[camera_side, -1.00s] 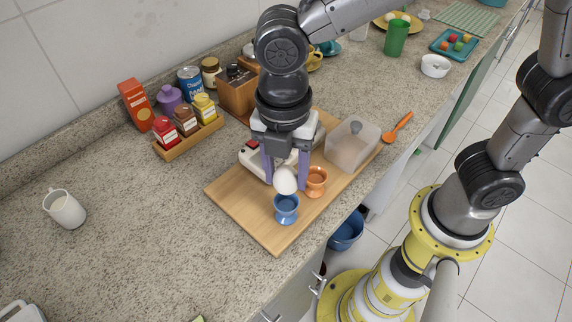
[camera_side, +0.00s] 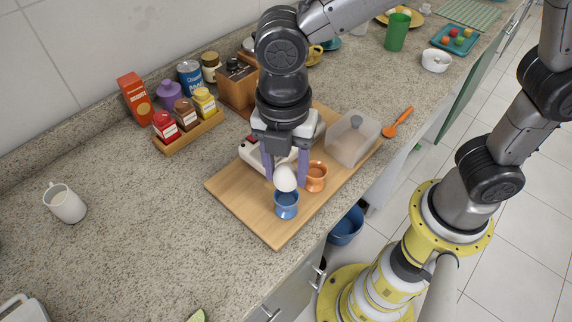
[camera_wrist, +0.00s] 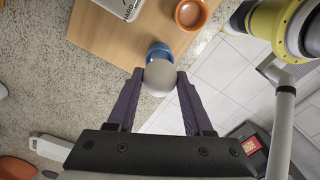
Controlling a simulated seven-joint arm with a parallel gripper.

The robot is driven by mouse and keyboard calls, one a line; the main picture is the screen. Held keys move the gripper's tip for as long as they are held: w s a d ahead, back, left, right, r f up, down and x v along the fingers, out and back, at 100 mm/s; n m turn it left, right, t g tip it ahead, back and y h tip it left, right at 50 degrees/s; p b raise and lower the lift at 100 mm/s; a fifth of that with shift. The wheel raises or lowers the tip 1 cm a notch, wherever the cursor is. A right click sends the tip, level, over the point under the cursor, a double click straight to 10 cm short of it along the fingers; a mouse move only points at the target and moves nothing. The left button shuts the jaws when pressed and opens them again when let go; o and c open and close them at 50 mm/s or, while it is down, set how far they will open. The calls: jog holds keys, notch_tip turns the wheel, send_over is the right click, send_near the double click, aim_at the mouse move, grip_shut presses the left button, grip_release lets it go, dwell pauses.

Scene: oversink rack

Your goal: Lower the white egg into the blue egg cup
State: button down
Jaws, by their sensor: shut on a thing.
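The white egg (camera_side: 286,178) is held between the purple fingers of my gripper (camera_side: 286,168). In the wrist view the egg (camera_wrist: 160,76) sits between the two fingertips (camera_wrist: 159,80). The blue egg cup (camera_side: 287,206) stands upright on the wooden board. In the side view the egg appears just above the cup's rim; whether it touches the rim I cannot tell. In the wrist view the egg hides most of the blue egg cup (camera_wrist: 158,50), whose far edge shows behind it. The cup's inside is largely hidden.
An orange egg cup (camera_side: 316,177) stands close beside the blue one, near my finger. The wooden board (camera_side: 240,201) also bears a white box and a clear-lidded container (camera_side: 352,142). A spice rack (camera_side: 190,135) stands at the left.

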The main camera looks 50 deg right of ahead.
aim_at(286, 184)
jog(key=shift+f, duration=1.9)
dwell(0.9)
jog(key=shift+c, duration=1.1)
grip_release()
